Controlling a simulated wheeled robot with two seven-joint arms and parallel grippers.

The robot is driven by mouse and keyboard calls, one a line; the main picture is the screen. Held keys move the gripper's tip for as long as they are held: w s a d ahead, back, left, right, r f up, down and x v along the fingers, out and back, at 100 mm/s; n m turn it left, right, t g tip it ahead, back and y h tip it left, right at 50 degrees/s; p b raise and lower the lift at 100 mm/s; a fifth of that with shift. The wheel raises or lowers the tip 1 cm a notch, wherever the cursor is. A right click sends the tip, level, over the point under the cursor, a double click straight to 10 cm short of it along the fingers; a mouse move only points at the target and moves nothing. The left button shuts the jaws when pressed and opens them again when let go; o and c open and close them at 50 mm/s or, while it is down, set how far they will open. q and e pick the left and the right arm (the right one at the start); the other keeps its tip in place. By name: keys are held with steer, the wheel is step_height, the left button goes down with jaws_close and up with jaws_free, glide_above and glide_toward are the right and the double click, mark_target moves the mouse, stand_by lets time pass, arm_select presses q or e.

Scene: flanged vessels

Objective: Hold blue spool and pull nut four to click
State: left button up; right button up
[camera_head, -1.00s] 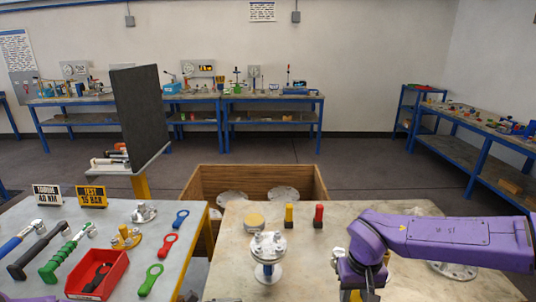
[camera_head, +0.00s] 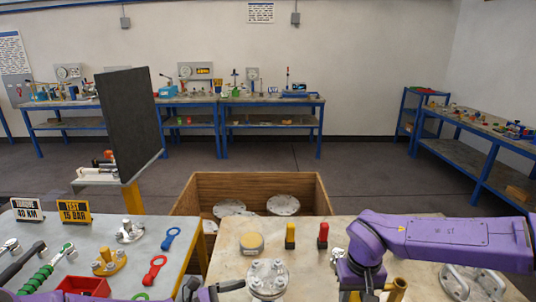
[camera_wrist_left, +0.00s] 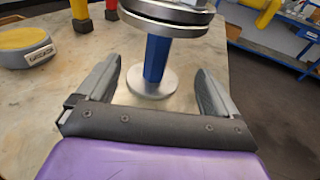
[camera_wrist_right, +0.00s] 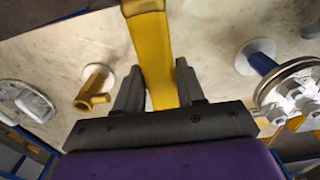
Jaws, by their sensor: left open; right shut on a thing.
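The blue spool stands upright on the near table, with its studded top flange (camera_head: 267,277) in the head view. In the left wrist view its blue column (camera_wrist_left: 157,58) rises from a round metal base. My left gripper (camera_wrist_left: 158,85) is open, its fingers on either side in front of the column, with no clear contact. The spool's flange with several nuts (camera_wrist_right: 295,90) lies to the right in the right wrist view. I cannot tell which nut is number four.
A yellow round block (camera_head: 251,243), a yellow post (camera_head: 290,236) and a red post (camera_head: 323,235) stand behind the spool. A yellow fitting (camera_wrist_right: 93,92) and metal flanged pieces (camera_wrist_right: 28,100) are left of my right gripper. A wooden bin (camera_head: 210,185) stands beyond the table.

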arm_select(q)
steer(key=b+x, duration=0.1)
steer(key=x, duration=0.1)
steer(key=f+b+x, duration=0.1)
steer(key=b+x, duration=0.1)
steer(key=x, duration=0.1)
steer(key=shift+w+d+f, duration=0.1)
steer(key=shift+w+d, duration=0.05)
steer(key=shift+w, duration=0.2)
steer(key=shift+w+d+b, duration=0.1)
steer(key=shift+d+b, duration=0.25)
steer(key=shift+d+r, duration=0.3)
steer(key=shift+r, duration=0.05)
steer(key=c, duration=1.5)
